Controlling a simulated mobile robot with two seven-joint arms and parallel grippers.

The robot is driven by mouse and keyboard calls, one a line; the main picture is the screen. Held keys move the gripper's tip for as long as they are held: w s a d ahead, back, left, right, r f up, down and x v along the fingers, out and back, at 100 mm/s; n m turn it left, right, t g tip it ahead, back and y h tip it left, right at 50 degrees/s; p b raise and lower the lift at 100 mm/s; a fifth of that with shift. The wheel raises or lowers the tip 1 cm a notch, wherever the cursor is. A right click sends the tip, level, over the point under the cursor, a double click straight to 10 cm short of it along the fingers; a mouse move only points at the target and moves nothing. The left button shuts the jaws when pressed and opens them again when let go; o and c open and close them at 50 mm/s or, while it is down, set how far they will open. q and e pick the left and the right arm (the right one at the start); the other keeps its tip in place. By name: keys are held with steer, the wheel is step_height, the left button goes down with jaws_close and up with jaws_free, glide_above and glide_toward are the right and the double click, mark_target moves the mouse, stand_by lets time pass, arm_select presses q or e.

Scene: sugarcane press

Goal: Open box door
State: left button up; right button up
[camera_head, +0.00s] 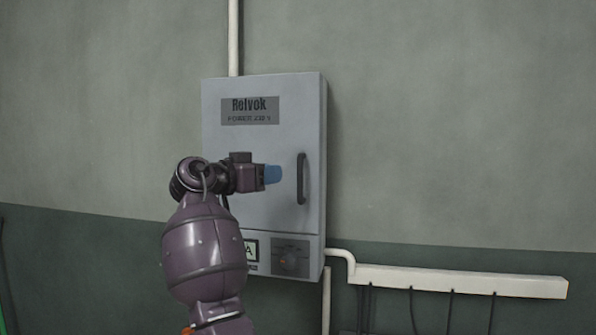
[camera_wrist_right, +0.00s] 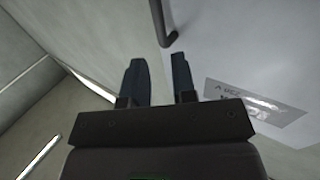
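The grey box (camera_head: 225,140) hangs on the wall, and its front door (camera_head: 275,215) looks shut. A dark vertical handle (camera_head: 301,178) is on the right side of the door. My right gripper (camera_head: 272,174) is in front of the door, left of the handle, with its bluish fingertips pointing right. In the right wrist view, the two fingers (camera_wrist_right: 159,75) are apart with nothing between them. The handle (camera_wrist_right: 163,24) shows beyond the fingertips, apart from them. My left gripper is not in view.
A label plate (camera_head: 250,110) is on the upper door. A panel with a dark knob (camera_head: 291,259) is at the box's lower right. A white pipe (camera_head: 234,40) rises above the box. A white conduit (camera_head: 460,281) with hanging cables runs to the right. The wall right of the box is clear.

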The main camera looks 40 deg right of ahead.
mark_target(298, 170)
steer(key=d, duration=0.6)
steer(key=w+d, duration=0.1)
steer(key=d, duration=0.2)
steer(key=shift+w+d, duration=0.1)
steer(key=shift+d, duration=0.05)
jaws_close()
